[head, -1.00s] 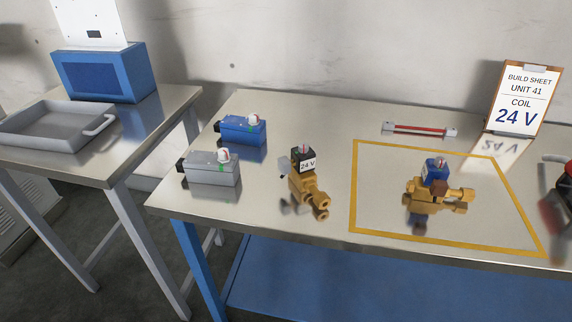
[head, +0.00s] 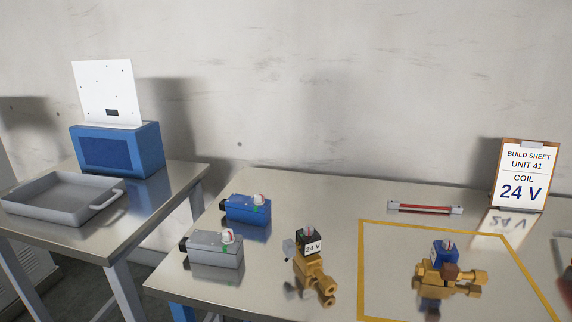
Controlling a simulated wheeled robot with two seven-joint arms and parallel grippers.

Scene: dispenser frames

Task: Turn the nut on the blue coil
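The blue coil (head: 444,252) sits on a brass valve body (head: 447,281) inside the yellow outlined area of the steel table. A small pin or nut with a reddish part (head: 448,244) shows on top of the coil, too small to make out well. A brown block is on the coil's front side. A second brass valve (head: 315,275) stands left of the outline and carries a black coil (head: 311,243) labelled 24 V.
A grey box (head: 213,249) and a blue box (head: 246,210) stand at the table's left. A red bar tool (head: 425,208) lies behind the yellow outline (head: 361,270). A build sheet (head: 523,176) reads coil 24 V. A grey tray (head: 60,199) is on the left table.

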